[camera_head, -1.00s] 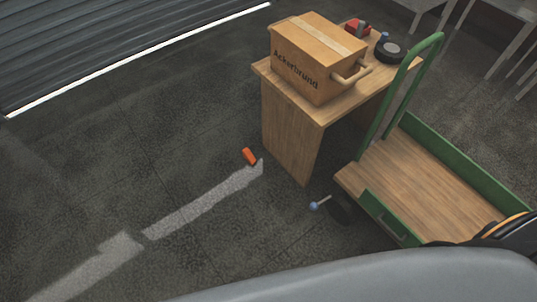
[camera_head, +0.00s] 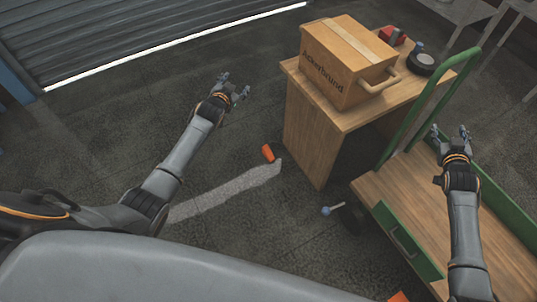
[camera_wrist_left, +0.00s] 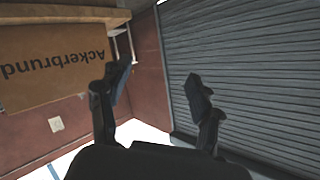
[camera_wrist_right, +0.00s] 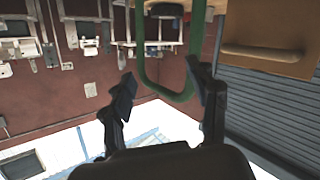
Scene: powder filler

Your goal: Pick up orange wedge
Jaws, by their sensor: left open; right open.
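The orange wedge (camera_head: 268,153) lies on the dark floor beside the left end of the wooden desk, at the end of a pale floor stripe. My left gripper (camera_head: 235,85) is open and empty, raised above and left of the wedge in the head view. Its two spread fingers also show in the left wrist view (camera_wrist_left: 158,75). My right gripper (camera_head: 450,131) is open and empty over the green cart, and its spread fingers show in the right wrist view (camera_wrist_right: 160,75). Neither wrist view shows the wedge.
The wooden desk (camera_head: 310,145) carries a cardboard box (camera_head: 345,62). The cart (camera_head: 408,190) with its green handle stands right of the wedge. A blue-ended rod (camera_head: 328,211) is near its wheel. Another orange piece (camera_head: 398,297) shows at the bottom edge. Floor left of the wedge is clear.

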